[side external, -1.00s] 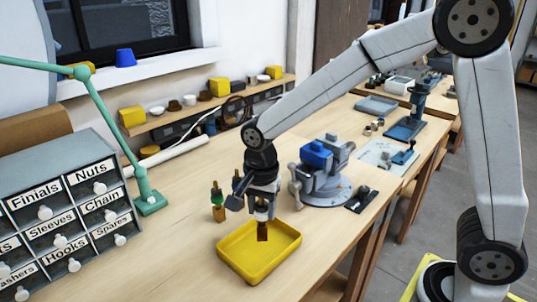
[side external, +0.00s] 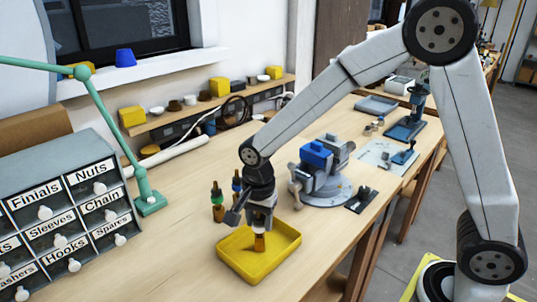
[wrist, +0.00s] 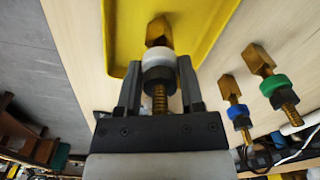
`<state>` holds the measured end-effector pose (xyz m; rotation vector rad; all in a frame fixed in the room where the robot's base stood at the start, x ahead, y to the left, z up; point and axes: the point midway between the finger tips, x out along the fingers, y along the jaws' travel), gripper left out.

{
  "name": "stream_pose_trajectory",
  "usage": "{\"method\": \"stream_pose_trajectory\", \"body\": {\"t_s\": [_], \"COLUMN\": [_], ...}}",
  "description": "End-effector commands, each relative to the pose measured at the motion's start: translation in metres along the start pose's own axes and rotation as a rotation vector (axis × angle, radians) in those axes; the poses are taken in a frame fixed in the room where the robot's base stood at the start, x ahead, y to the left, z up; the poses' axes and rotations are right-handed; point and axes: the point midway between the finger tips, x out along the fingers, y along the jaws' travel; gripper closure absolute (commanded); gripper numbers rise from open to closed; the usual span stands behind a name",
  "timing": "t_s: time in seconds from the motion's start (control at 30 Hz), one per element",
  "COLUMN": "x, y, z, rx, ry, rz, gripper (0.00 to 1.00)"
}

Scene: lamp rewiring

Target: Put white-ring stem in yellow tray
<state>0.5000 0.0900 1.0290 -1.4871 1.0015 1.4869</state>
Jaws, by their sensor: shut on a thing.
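The white-ring stem (wrist: 159,60) is a brass piece with a white ring and a dark collar, held between the fingers of my gripper (wrist: 158,85) in the wrist view. In the side view my gripper (side external: 260,230) points down over the yellow tray (side external: 288,255), with the stem's brass end (side external: 259,243) inside the tray's outline. I cannot tell whether the stem touches the tray floor. The yellow tray also shows in the wrist view (wrist: 205,20). A green-ring stem (side external: 217,200) and a blue-ring stem (side external: 236,185) stand upright on the bench behind the tray.
A vise with blue jaws (side external: 318,160) stands right of my gripper. A labelled drawer cabinet (side external: 60,215) and a green lamp arm (side external: 115,130) are at the left. A white tube (side external: 170,155) lies along the back. Bench between cabinet and tray is clear.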

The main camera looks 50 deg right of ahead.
Motion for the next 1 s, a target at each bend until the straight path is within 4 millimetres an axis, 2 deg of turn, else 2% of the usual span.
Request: {"method": "stream_pose_trajectory", "body": {"t_s": [0.2, 0.23, 0.3, 0.33, 0.77, 1.0], "x": [0.003, 0.003, 0.003, 0.003, 0.000, -0.018], "y": [0.000, 0.000, 0.000, 0.000, 0.000, -0.001], "z": [0.000, 0.000, 0.000, 0.000, 0.000, 0.000], "rx": [0.000, 0.000, 0.000, 0.000, 0.000, 0.000], "ry": [0.000, 0.000, 0.000, 0.000, 0.000, 0.001], "rz": [-0.001, 0.000, 0.000, 0.000, -0.001, -0.004], "gripper": [1.00, 0.45, 0.23, 0.16, 0.16, 0.16]}}
